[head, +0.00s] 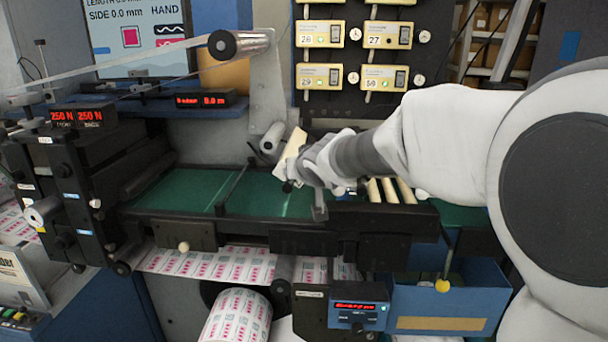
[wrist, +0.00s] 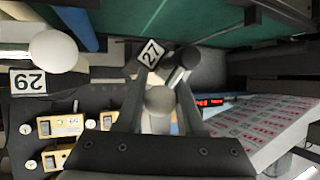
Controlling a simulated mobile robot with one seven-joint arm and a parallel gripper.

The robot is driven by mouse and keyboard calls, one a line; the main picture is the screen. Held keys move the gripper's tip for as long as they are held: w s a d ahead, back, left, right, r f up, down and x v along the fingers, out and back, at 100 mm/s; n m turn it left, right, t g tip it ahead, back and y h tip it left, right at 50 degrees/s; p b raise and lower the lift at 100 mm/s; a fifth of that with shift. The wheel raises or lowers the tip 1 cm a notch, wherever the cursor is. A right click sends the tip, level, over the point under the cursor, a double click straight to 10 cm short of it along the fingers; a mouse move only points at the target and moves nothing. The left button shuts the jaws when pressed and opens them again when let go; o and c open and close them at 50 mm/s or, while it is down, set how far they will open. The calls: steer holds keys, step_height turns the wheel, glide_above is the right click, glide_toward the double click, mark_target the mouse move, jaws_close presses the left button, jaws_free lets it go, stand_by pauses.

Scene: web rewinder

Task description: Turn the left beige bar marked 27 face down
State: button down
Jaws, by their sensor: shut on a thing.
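My gripper (head: 290,168) is shut on a beige bar (head: 293,147) and holds it tilted above the green bed in the head view. In the wrist view the two fingers (wrist: 166,82) reach up from below and close together near their tips. Much of the held bar is hidden by the fingers and hand. No number can be read on it in the head view.
Several pale bars or rollers (head: 391,190) lie side by side right of my gripper. The green bed (head: 180,191) is clear to the left. A panel of numbered cream boxes (head: 320,34) stands behind. A blue bin (head: 450,303) is at lower right.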

steer(key=a+n+h+b, duration=0.1)
steer(key=h+b, duration=0.1)
steer(key=b, duration=0.2)
steer(key=shift+a+f+n+g, duration=0.1)
steer(key=shift+n+g, duration=0.2)
steer(key=shift+n, duration=0.1)
steer(key=shift+a+n+h+b, duration=0.4)
steer(key=shift+n+h+b, duration=0.4)
steer(key=shift+h+b, duration=0.3)
steer(key=shift+w+a+f+n+t+h+b, duration=0.1)
steer(key=shift+a+f+n+t+h+b, duration=0.35)
steer(key=shift+n+h, duration=1.4)
steer(key=shift+s+a+f+n+t+h+b, duration=0.1)
steer(key=shift+a+f+n+t+h+b, duration=0.35)
steer(key=shift+n+h, duration=1.4)
steer(key=shift+w+a+f+n+t+h+b, duration=0.15)
steer(key=shift+a+f+n+t+h, duration=0.45)
steer(key=shift+n+h, duration=1.25)
steer(key=shift+r+n+y, duration=0.1)
steer(key=shift+n+y, duration=0.15)
steer(key=c, duration=0.6)
jaws_free()
steer(key=shift+o, duration=0.3)
steer(key=shift+r, duration=0.1)
